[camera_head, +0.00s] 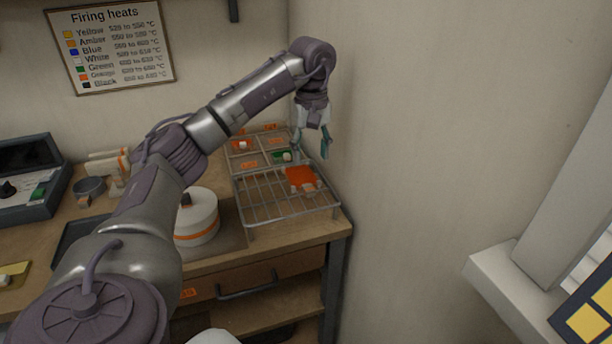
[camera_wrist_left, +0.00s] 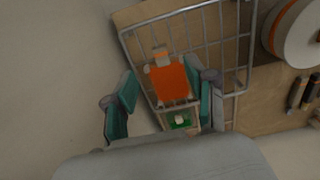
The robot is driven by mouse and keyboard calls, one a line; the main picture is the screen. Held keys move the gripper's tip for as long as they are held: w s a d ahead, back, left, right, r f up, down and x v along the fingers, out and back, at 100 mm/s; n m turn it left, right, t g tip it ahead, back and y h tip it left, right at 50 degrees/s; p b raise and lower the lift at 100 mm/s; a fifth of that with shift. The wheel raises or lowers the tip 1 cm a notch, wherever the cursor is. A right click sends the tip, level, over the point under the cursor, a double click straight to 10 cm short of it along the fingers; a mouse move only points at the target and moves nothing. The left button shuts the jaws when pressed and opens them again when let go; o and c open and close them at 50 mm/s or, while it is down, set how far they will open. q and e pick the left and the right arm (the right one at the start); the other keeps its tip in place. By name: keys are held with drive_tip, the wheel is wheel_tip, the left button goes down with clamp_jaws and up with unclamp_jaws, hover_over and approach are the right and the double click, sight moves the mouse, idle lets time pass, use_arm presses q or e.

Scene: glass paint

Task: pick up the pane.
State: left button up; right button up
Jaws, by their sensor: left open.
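An orange pane (camera_head: 300,175) lies on the wire rack (camera_head: 262,209) at the right end of the bench, with small pale blocks along its near edge. In the left wrist view the orange pane (camera_wrist_left: 169,82) shows between the fingers, over the rack bars. A green pane (camera_head: 281,156) with a pale block on it lies in the divided tray (camera_head: 232,149) behind the rack. My left gripper (camera_head: 312,143) is open and empty, pointing down above the far right part of the rack, apart from the orange pane. My right gripper is not in view.
The wall stands close to the right of the rack. A white round pot with an orange band (camera_head: 197,218) stands left of the rack. A dark control box (camera_head: 30,176) and a grey cup (camera_head: 89,188) are farther left. A firing chart (camera_head: 112,46) hangs behind.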

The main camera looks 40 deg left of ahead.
use_arm(q)
hover_over(310, 191)
drive_tip(key=f, duration=0.4)
drive_tip(key=shift+s+d+f, duration=0.2)
drive_tip(key=shift+s+f, duration=0.1)
drive_tip(key=shift+f, duration=0.05)
drive_tip(key=shift+w+f+p, duration=0.2)
drive_tip(key=shift+f+p, duration=0.35)
drive_tip(key=shift+f, duration=0.4)
drive_tip(key=f, duration=0.2)
drive_tip(key=f+p, duration=0.1)
drive_tip(key=shift+w+a+f, duration=0.15)
drive_tip(key=shift+a+f, duration=0.1)
drive_tip(key=shift+f, duration=0.3)
drive_tip(key=c, duration=0.6)
clamp_jaws()
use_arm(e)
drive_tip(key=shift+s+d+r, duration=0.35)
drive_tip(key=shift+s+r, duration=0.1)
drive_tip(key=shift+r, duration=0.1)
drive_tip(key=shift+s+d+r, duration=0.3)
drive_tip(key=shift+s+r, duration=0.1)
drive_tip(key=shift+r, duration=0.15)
